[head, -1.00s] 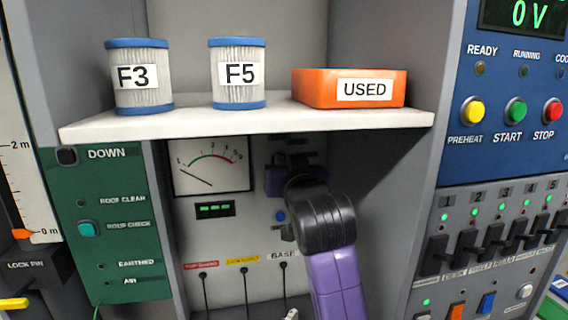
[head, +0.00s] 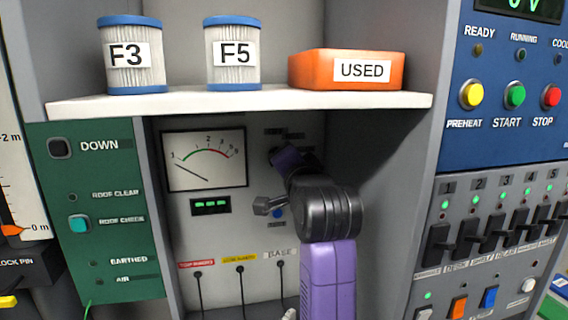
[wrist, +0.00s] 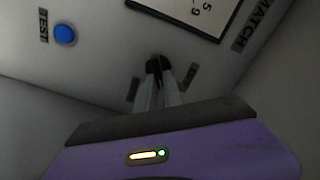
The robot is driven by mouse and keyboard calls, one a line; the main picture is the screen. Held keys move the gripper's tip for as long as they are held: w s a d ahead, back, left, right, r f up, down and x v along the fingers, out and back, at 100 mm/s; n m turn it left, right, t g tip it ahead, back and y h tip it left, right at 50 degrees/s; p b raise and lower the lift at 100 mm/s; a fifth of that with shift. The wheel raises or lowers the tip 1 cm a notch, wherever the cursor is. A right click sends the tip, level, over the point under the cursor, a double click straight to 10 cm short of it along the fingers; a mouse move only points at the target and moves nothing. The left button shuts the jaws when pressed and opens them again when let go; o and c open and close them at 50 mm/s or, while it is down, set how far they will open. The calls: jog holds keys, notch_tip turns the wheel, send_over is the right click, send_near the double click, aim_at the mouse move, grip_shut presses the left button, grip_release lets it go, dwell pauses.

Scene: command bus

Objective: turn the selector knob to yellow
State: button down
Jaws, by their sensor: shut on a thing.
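The selector knob (wrist: 154,64) is a small dark piece on the grey back panel, seen in the wrist view at the ends of my fingers. My gripper (wrist: 159,78) is shut on it, its two pale fingers close together. In the head view my purple gripper (head: 286,157) is tilted against the panel, right of the meter, and my arm hides most of the knob. Small dark labels lie around the knob, one of them reading MATCH (wrist: 254,25). I cannot tell which position the knob points to.
A blue TEST button (wrist: 64,34) sits near the knob. A dial meter (head: 204,160) is to the left. A white shelf (head: 240,101) with filters F3 and F5 and an orange USED tray (head: 345,69) hangs above. Side walls enclose the recess.

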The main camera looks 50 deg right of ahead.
jog(key=shift+d+f+m+b, duration=0.15)
jog(key=shift+m+b, duration=0.4)
jog(key=shift+m, duration=0.6)
jog(key=shift+a+f+m+b, duration=0.15)
jog(key=shift+m+b, duration=0.35)
jog(key=shift+m, duration=0.65)
jog(key=shift+d, duration=0.1)
jog(key=c, duration=1.5)
grip_release()
jog(key=shift+s, duration=0.1)
jog(key=b+v, duration=0.1)
jog(key=v, duration=0.6)
jog(key=shift+s+a, duration=0.25)
jog(key=shift+s, duration=0.05)
